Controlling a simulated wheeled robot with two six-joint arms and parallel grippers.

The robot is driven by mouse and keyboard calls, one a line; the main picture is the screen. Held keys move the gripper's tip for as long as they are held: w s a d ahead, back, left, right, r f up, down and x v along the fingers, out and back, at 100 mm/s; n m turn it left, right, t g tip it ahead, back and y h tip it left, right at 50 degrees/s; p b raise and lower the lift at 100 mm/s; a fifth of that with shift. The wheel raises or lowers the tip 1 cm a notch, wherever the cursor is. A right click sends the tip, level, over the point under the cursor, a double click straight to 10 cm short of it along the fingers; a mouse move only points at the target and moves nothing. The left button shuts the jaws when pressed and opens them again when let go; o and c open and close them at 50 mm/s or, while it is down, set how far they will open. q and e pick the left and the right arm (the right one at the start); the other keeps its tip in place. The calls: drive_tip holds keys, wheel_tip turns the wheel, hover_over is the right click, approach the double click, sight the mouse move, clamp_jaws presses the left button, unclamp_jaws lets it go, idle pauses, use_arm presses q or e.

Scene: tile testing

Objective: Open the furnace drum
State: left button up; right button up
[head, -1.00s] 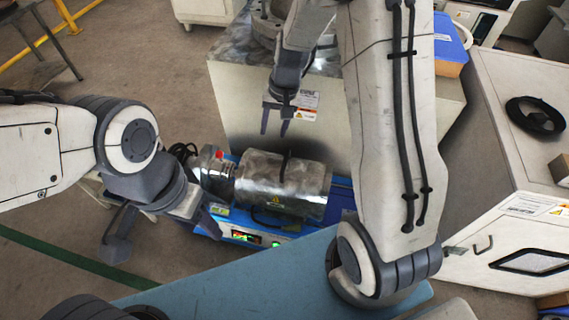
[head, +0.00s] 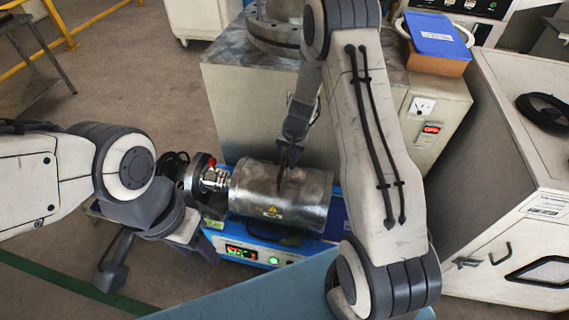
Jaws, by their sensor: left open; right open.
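The furnace drum (head: 260,207) is a shiny metal cylinder with a yellow warning label, lying on its side on a blue base (head: 322,247) with lit displays. It looks closed. My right gripper (head: 286,165) points down at the top of the drum, where its handle is; it is open, seen nearly edge-on. The handle is largely hidden, and I cannot tell whether the fingers touch it. My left gripper (head: 160,266) is open and empty, fingers wide apart, to the left of the base and clear of the drum.
A grey metal cabinet (head: 240,105) stands behind the drum. A white cabinet (head: 500,170) is at the right, with a black coil (head: 541,112) on top. A blue-topped box (head: 437,45) sits at the back right. Open floor (head: 110,60) lies at the left.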

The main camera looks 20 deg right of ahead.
drive_tip(key=shift+f, duration=0.2)
clamp_jaws()
drive_tip(key=shift+w, duration=0.1)
idle(1.3)
